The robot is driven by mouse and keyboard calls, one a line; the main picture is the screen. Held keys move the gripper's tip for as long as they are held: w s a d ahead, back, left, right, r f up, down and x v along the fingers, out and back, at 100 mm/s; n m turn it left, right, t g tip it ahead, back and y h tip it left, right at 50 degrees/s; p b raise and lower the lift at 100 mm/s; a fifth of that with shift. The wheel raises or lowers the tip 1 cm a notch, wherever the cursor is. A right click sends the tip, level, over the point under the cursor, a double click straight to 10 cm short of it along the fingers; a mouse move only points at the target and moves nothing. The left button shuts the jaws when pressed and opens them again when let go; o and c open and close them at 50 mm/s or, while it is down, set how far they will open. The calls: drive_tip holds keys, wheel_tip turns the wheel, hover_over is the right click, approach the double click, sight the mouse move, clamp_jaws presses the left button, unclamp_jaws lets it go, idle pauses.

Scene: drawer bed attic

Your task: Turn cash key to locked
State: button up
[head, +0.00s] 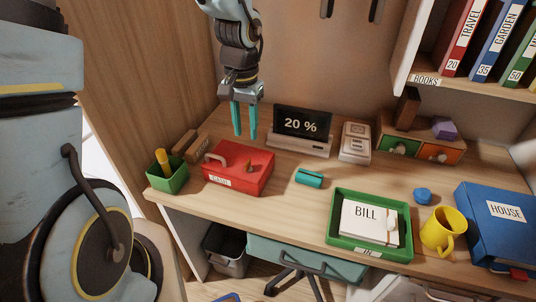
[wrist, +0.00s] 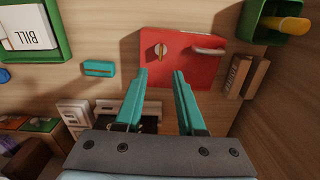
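The red cash box (head: 239,170) sits on the desk with a white "CASH" label on its front and a handle on its lid. Its small brass-coloured key (head: 249,166) stands on the lid. In the wrist view the red box (wrist: 192,72) lies beyond the fingertips, with the key (wrist: 160,51) near the left finger's tip and the handle at the right. My gripper (head: 244,136) is open and empty, with teal fingers pointing down above and behind the box. The fingers also show in the wrist view (wrist: 160,70), apart from the key. The lock's markings are too small to read.
A green pen cup (head: 167,177) stands left of the box. A display reading "20 %" (head: 301,124) is behind it, close to my gripper. A teal block (head: 309,178) and a green tray (head: 338,239) with a bill lie to the right. The desk between them is clear.

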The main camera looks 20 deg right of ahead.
sight(248, 161)
wheel_tip(248, 161, down, 10)
drive_tip(key=shift+f+p, duration=0.2)
drive_tip(key=shift+p, duration=0.25)
drive_tip(key=shift+a, duration=0.1)
clamp_jaws()
idle(0.4)
